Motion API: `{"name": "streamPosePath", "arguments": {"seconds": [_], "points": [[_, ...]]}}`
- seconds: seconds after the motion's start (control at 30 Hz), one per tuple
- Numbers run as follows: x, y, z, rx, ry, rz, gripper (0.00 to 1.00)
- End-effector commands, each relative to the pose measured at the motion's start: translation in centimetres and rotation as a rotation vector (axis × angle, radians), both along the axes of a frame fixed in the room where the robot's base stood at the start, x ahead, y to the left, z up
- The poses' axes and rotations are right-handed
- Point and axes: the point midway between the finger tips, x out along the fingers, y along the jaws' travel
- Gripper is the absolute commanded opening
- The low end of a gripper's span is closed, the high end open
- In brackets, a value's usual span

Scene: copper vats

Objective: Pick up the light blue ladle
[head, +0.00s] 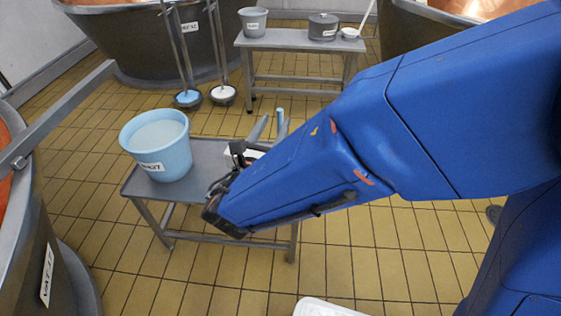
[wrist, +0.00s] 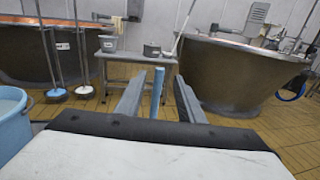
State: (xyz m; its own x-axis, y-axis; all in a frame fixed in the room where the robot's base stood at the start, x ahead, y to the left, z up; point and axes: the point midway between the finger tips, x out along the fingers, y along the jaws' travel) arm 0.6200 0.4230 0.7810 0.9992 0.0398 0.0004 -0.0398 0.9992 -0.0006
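The light blue ladle shows only as an upright light blue handle (wrist: 157,92) in the wrist view, between the two fingers in the picture. Its lower part is hidden behind the gripper body. In the head view only the top of the handle (head: 281,113) shows, by the fingertips. My gripper (head: 271,126) is above the near grey bench (head: 207,153). In the wrist view the gripper (wrist: 158,98) is open, with gaps on both sides of the handle. I cannot tell whether the handle is fully between the fingers in depth.
A light blue bucket (head: 158,146) stands on the near bench, left of my gripper. A far bench (head: 291,40) holds a grey bucket (head: 253,20), a grey pot (head: 323,27) and a white ladle (head: 350,33). Long-handled tools with a blue disc (head: 187,98) and white disc (head: 223,95) stand by a vat.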

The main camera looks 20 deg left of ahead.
Motion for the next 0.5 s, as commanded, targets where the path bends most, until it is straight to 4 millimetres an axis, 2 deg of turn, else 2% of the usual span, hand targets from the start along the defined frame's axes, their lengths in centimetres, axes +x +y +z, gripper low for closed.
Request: {"name": "streamPosePath", "arguments": {"seconds": [0.2,0.5], "points": [[3.1,0.0,0.0,0.001,0.0,-0.003,0.35],[4.6,0.2,0.0,0.001,0.001,-0.001,0.35]]}}
